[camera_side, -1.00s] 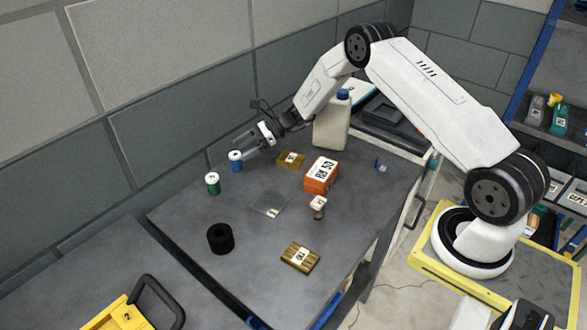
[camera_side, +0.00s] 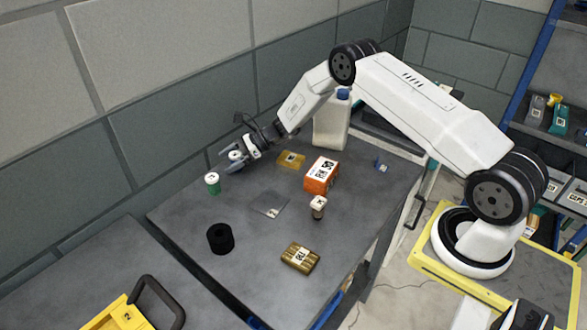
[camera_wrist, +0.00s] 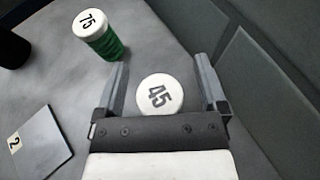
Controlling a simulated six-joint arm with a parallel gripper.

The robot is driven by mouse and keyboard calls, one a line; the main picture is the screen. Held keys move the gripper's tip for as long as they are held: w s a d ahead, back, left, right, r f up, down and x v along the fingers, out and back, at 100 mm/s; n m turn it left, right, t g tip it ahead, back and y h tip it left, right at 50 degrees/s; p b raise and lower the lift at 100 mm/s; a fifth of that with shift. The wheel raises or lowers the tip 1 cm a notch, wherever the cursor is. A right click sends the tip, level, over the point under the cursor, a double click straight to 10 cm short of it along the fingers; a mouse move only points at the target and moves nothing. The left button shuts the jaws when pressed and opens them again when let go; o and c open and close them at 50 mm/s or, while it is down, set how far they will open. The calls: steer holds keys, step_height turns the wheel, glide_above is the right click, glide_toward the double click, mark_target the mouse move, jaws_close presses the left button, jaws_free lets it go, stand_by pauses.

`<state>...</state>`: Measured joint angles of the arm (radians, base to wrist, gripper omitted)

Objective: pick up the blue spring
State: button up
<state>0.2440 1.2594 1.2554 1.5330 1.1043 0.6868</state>
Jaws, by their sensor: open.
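The blue spring (camera_side: 235,155) stands upright near the wall edge of the table; in the side view only its white top shows clearly, with the blue body hidden by my gripper. In the wrist view its round white top (camera_wrist: 160,95), marked 45, sits between the two fingers. My gripper (camera_side: 233,162) is open around the spring, with one finger on each side. In the wrist view a gap shows between the top and each finger of my gripper (camera_wrist: 160,74).
A green spring (camera_side: 213,184) with a white top marked 75 stands close by. A black cylinder (camera_side: 220,238), a thin grey plate (camera_side: 270,206), an orange box (camera_side: 321,176), a yellow piece (camera_side: 290,160) and a brass block (camera_side: 300,257) lie around. The wall is close behind.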

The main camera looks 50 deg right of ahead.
jaws_close()
steer(key=shift+r, duration=0.15)
stand_by(0.4)
steer(key=shift+r, duration=0.85)
steer(key=s+r, duration=1.1)
steer(key=s, duration=0.3)
steer(key=shift+d, duration=0.15)
